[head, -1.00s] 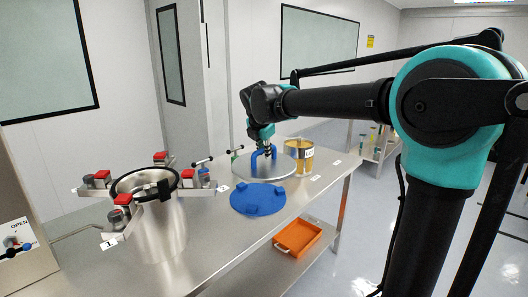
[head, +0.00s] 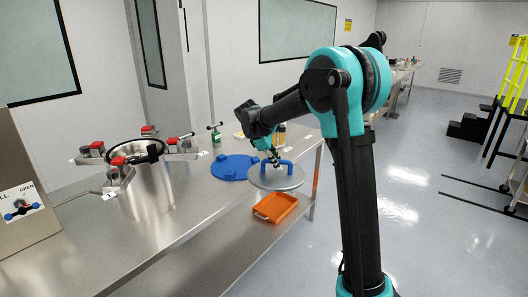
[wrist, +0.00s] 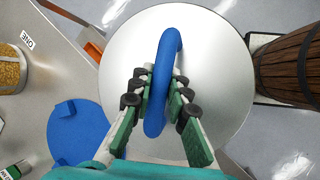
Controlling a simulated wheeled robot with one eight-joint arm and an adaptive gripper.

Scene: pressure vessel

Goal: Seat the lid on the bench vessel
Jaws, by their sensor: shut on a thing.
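The lid (head: 262,183) is a round silver plate with a blue arched handle (head: 288,164). My gripper (head: 272,158) is shut on the handle, and the lid hangs roughly level at the bench's front edge. In the wrist view the handle (wrist: 166,62) passes between the green finger pads of my gripper (wrist: 162,95), above the lid (wrist: 222,60). The bench vessel (head: 148,195) is an upright steel cylinder at the left with a dark rim and an open top. Several red-topped clamps (head: 118,161) stand out around its rim. The lid is well to the right of it.
A blue round mat (head: 232,168) with raised blocks lies on the steel bench (head: 200,205). An orange tray (head: 275,208) sits on the lower shelf. A sign board (head: 25,205) stands at the left. The wrist view shows a wooden barrel (wrist: 290,65) and a yellow-filled container (wrist: 10,70).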

